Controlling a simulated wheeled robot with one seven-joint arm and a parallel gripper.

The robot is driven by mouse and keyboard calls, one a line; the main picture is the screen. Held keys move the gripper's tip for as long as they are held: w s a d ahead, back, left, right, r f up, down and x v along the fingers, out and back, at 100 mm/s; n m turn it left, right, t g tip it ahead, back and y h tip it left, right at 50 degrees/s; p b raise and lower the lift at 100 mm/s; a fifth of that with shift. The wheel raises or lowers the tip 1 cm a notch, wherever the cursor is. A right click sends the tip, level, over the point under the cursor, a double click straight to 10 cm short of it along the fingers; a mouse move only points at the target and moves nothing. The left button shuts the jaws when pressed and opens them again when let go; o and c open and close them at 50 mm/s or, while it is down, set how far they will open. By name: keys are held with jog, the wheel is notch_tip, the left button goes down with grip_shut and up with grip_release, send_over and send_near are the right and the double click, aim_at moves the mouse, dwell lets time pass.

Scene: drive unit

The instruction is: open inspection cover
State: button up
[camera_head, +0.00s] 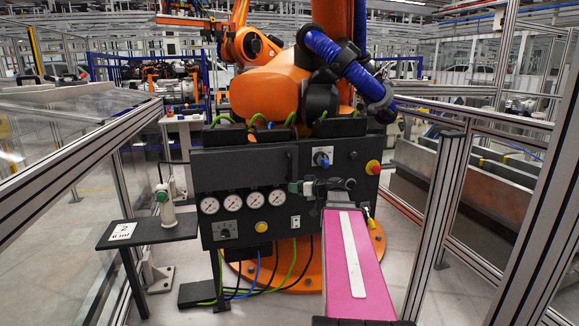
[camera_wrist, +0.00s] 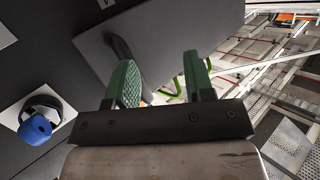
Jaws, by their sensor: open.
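The inspection cover (camera_head: 240,170) looks like a flat dark plate on the upper left front of the drive unit's panel. It shows as a grey plate in the wrist view (camera_wrist: 205,25). Its dark bar handle (camera_head: 291,163) stands upright near the plate's right side. My gripper (camera_head: 298,187) is open, with green fingers, just below the handle in the head view. In the wrist view my gripper (camera_wrist: 158,65) has the handle (camera_wrist: 125,55) between and beyond its fingers, nearer the left one. Contact cannot be told. The cover appears closed.
Several gauges (camera_head: 231,202) sit below the cover. A blue knob (camera_head: 321,158) and a red emergency button (camera_head: 373,168) are to the right. A side shelf (camera_head: 150,232) stands left. An orange robot arm (camera_head: 270,90) rises behind. Metal fence posts (camera_head: 437,215) stand right.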

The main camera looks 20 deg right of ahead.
jog(key=w+d+r+t, duration=0.1)
jog(key=d+r+t, duration=0.2)
jog(key=d+r, duration=0.3)
send_over(290, 177)
jog(key=w, duration=0.1)
jog(key=shift+w+d+n, duration=0.1)
jog(key=shift+n, duration=0.2)
grip_shut()
